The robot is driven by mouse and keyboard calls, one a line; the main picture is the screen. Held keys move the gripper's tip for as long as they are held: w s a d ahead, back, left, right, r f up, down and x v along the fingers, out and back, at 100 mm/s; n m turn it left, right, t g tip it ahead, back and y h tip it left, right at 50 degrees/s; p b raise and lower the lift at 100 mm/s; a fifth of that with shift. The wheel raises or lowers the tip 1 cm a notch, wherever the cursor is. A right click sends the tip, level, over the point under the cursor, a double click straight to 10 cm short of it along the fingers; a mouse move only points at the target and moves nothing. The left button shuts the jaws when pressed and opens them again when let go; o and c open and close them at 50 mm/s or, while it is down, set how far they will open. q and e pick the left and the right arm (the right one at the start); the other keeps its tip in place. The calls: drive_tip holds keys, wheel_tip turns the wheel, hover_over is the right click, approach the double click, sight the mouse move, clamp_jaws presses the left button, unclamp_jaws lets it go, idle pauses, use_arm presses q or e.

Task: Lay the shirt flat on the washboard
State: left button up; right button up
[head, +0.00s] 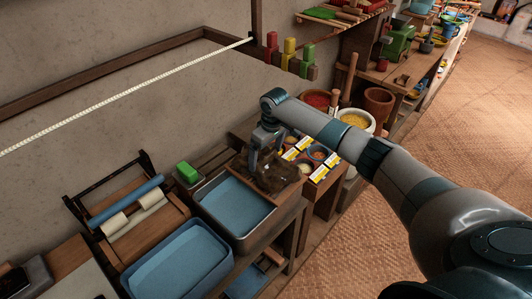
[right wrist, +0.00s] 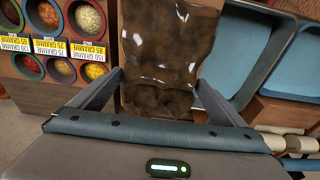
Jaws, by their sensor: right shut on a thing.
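The shirt (right wrist: 168,55) looks like a dark brown, glossy, wet and rumpled cloth. In the head view the shirt (head: 282,177) lies bunched over a brown wooden board, which I take as the washboard (head: 252,187), at the right end of a grey basin. The cloth hides most of the board. My right gripper (head: 259,158) points down at the shirt's left back part. In the right wrist view my right gripper (right wrist: 160,80) has its fingers on either side of the cloth, shut on it. My left gripper is in neither view.
The grey basin (head: 207,204) holds blue water beside the board. A blue tray (head: 180,262) stands at the front left, below a rack with rolls (head: 133,213). A green block (head: 187,172) sits behind. Labelled spice bowls (head: 318,155) stand close on the right.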

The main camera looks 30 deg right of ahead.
drive_tip(key=shift+f+b, duration=0.3)
drive_tip(key=shift+f, duration=0.75)
drive_tip(key=o, duration=0.5)
drive_tip(key=shift+o, duration=0.2)
drive_tip(key=shift+r, duration=0.1)
wheel_tip(320, 180, up, 17)
drive_tip(key=s+b, duration=0.2)
drive_tip(key=b, duration=0.3)
drive_tip(key=shift+s+d, duration=0.25)
drive_tip(key=shift+d, duration=0.2)
drive_tip(key=shift+s, duration=0.1)
